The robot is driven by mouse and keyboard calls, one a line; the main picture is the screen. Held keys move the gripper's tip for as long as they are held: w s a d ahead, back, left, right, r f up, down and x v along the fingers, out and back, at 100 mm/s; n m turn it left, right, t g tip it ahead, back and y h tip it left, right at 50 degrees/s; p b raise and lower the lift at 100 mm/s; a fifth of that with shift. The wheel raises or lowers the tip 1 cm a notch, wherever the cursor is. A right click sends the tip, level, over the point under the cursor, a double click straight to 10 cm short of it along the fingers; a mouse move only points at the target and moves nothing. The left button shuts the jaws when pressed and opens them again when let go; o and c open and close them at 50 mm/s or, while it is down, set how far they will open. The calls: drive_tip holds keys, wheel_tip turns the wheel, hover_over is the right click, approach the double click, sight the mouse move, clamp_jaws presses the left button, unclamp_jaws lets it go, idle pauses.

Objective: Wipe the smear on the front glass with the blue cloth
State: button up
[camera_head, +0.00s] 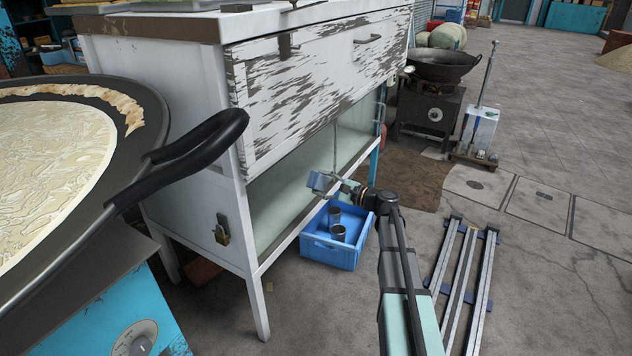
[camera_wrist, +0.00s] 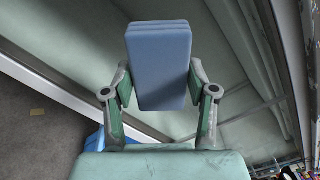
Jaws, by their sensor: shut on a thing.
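The blue cloth (camera_wrist: 158,45) is a folded, block-like pad in the wrist view. My gripper (camera_wrist: 160,85) is shut on it, with a finger on each side. In the head view, the cloth (camera_head: 319,182) is in front of the cabinet's lower front glass (camera_head: 290,200), above the blue crate. My gripper (camera_head: 340,187) reaches to it from the right. The glass is pale green and fills much of the wrist view behind the cloth. I cannot tell whether the cloth touches the glass. I cannot clearly make out the smear.
A blue crate (camera_head: 322,252) with metal cups stands on the floor below my gripper. The white cabinet (camera_head: 190,130) has peeling drawers above the glass. Metal rails (camera_head: 455,275) lie at right. Floor farther right is mostly clear.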

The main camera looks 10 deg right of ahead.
drive_tip(key=shift+s+d, duration=0.35)
drive_tip(key=shift+v, duration=1.5)
